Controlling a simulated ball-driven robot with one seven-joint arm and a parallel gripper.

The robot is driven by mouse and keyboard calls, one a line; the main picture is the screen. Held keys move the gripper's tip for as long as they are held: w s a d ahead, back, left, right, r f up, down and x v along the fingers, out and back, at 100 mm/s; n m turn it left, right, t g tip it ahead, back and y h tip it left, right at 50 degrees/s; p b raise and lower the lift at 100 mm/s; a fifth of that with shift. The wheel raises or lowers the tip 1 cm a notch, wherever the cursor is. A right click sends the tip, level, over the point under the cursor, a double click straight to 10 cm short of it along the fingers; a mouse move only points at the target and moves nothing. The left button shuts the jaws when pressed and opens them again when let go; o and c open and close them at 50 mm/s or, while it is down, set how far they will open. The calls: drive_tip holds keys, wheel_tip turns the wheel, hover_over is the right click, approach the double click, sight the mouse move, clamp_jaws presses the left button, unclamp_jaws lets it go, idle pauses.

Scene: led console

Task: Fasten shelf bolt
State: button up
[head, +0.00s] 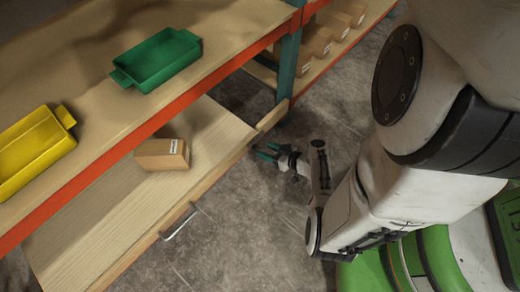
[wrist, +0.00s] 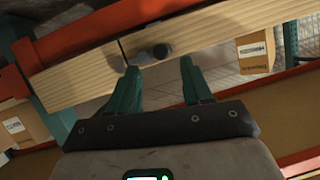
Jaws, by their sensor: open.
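The shelf bolt (wrist: 161,51) shows in the wrist view as a dark round head with a grey part beside it, at the wooden front edge of the lower shelf (wrist: 215,42). The lower shelf (head: 88,222) is a pale board in the head view. My gripper (wrist: 160,66) is open, its two teal fingers apart with the bolt just beyond and between their tips. I see no contact with the bolt. In the head view my gripper (head: 267,153) is close to the shelf's front corner by the upright, and the bolt cannot be made out there.
A cardboard box (head: 162,155) lies on the lower shelf. A metal handle (head: 179,222) sticks out from its front edge. The upper shelf holds a green tray (head: 157,60) and a yellow tray (head: 32,150). A teal upright (head: 288,68) stands behind my gripper. The floor in front is clear.

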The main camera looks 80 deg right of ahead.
sight(256, 147)
drive_tip(key=shift+b+x, duration=0.55)
drive_tip(key=shift+x, duration=1.75)
clamp_jaws()
